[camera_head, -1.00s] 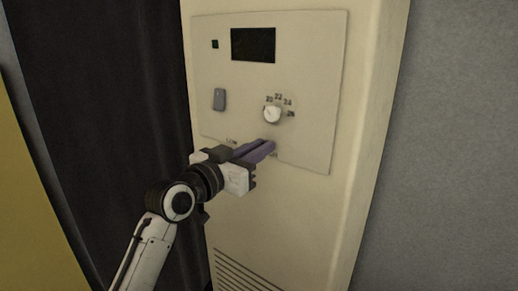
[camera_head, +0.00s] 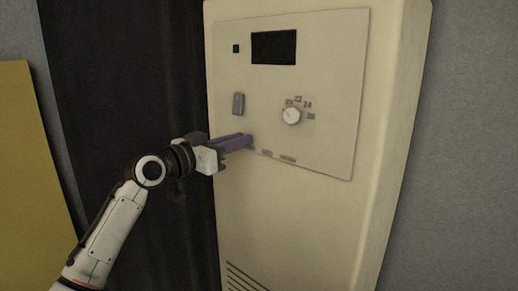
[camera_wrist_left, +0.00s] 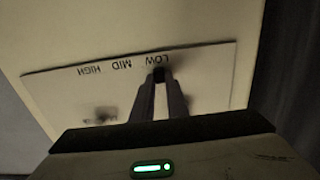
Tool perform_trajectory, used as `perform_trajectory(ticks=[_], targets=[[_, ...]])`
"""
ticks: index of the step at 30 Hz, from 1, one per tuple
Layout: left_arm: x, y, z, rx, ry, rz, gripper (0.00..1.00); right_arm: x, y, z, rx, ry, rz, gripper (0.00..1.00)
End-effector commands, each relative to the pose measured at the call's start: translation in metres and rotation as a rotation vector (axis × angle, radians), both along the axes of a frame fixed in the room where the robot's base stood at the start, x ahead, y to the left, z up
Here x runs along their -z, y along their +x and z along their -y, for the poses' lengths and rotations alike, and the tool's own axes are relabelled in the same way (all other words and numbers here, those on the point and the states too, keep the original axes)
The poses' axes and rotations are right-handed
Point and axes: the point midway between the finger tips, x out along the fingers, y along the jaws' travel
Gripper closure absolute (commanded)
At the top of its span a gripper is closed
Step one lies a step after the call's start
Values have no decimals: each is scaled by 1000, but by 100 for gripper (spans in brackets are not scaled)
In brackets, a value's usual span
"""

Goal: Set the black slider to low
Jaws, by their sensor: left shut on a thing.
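My left gripper (camera_head: 249,140) reaches in from the left to the lower left of the cream control panel (camera_head: 335,140), its purple-grey fingers against the panel face. In the left wrist view its fingertips (camera_wrist_left: 160,80) are shut on the small black slider (camera_wrist_left: 159,74). The slider stands beside the LOW label (camera_wrist_left: 165,59). The MID (camera_wrist_left: 122,65) and HIGH (camera_wrist_left: 90,69) labels, upside down here, lie to the left of it. In the head view the fingers hide the slider. My right gripper is not in view.
Above on the panel are a white dial (camera_head: 291,116), a grey switch (camera_head: 238,103), a dark screen (camera_head: 274,47) and a small dark green button (camera_head: 236,48). A vent grille (camera_head: 245,279) is low on the cabinet. A dark curtain (camera_head: 120,90) hangs to the left.

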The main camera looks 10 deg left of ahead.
Motion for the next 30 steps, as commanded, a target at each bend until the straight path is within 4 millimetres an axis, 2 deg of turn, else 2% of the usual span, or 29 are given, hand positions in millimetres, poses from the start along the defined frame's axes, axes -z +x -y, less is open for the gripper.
perform_trajectory(ticks=[6, 7, 10, 11, 22, 26, 30], targets=[[0, 1, -5, -9, 3, -1, 100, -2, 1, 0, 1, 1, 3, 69], [0, 1, -5, -9, 3, -1, 85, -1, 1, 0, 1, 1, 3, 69], [0, 1, -4, -9, 3, -1, 68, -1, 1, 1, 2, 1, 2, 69], [0, 1, -3, -8, 2, 0, 67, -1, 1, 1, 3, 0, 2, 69], [0, -5, -6, -5, 1, 2, 67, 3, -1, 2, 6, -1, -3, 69], [1, -20, -16, -6, 3, 3, 67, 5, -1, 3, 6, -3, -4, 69], [2, -45, -31, -7, 6, 2, 67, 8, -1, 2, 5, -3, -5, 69]])
